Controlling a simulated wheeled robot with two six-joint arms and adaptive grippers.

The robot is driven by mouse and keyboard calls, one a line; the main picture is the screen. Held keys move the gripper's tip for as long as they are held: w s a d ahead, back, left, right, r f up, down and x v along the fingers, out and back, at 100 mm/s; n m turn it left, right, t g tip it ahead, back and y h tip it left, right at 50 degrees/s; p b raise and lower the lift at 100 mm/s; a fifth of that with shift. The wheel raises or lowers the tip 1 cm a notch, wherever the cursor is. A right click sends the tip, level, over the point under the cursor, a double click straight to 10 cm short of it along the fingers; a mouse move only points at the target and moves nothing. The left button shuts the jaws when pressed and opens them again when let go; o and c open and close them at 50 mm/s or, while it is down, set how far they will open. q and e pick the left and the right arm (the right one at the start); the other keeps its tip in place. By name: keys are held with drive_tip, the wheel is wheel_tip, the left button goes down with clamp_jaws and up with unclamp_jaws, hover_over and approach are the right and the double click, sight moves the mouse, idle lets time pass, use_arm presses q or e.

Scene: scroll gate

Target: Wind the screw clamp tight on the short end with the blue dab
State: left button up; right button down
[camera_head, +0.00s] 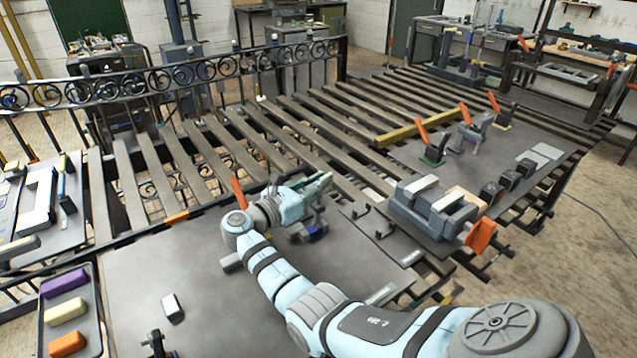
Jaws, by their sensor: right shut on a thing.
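My right gripper (318,192) is over the far right part of the near dark plate, its arm coming in from the lower right. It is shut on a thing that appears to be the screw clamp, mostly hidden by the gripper. A pale green piece shows at the fingertips. A small blue patch (317,232), which may be the blue dab, shows just below the gripper, close to the plate. The short end around it is too small and covered to make out, and so is any gap at the clamp.
The dark plate (185,265) is mostly bare, with a small pale block (172,307). A tray (95,320) holds purple, yellow and orange blocks at left. An orange handle (238,193) stands behind the gripper. Grey blocks (432,208) and orange-handled clamps (435,145) are at right.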

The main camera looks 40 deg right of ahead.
drive_tip(key=c, duration=1.6)
unclamp_jaws()
drive_tip(key=shift+o, duration=0.2)
drive_tip(key=a, duration=1.2)
drive_tip(key=shift+s, duration=0.4)
